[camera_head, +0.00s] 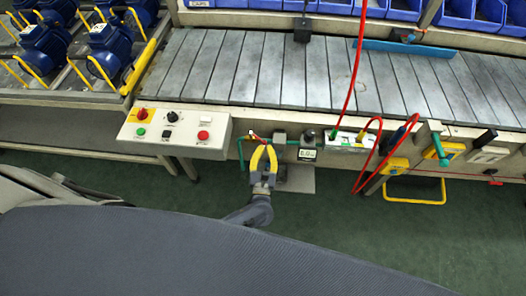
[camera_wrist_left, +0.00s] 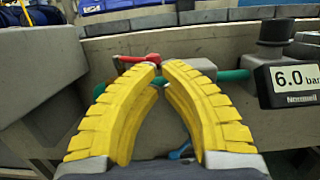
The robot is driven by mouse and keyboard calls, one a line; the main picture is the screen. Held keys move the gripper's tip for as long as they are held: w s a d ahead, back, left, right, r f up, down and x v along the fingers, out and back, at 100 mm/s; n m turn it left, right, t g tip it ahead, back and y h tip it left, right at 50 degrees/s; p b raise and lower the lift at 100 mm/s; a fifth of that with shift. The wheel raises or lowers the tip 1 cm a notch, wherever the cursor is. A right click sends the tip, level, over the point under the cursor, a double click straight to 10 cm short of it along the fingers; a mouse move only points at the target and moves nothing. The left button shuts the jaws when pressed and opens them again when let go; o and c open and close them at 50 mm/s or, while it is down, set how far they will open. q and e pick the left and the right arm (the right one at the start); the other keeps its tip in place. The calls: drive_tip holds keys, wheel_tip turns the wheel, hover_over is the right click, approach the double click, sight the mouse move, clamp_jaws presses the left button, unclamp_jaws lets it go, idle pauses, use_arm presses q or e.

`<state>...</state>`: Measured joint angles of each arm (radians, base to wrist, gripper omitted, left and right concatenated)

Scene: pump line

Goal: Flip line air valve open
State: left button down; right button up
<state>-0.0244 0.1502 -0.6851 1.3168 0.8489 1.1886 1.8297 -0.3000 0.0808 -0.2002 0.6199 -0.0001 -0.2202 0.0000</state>
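The line air valve has a red lever (camera_wrist_left: 138,59), which lies roughly level, pointing left, in the left wrist view. It shows small in the head view (camera_head: 252,136), on green piping below the conveyor edge. My left gripper (camera_wrist_left: 162,68) has yellow ribbed fingers, with a narrow gap between their tips. Its tips are just in front of the valve, close to the lever's right end; I cannot tell whether they touch it. The fingers partly hide the valve body. The left gripper also shows in the head view (camera_head: 264,149). My right gripper is in neither view.
A pressure gauge (camera_wrist_left: 291,83) reading 6.0 bar is right of the valve. A control box (camera_head: 175,130) with buttons stands to the left. The slatted conveyor (camera_head: 240,70) lies behind. Red hoses (camera_head: 405,143) hang to the right.

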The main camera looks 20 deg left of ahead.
use_arm(q)
drive_tip(key=shift+w+d, duration=0.25)
drive_tip(key=shift+w, duration=0.35)
drive_tip(key=shift+d, duration=0.1)
idle(0.3)
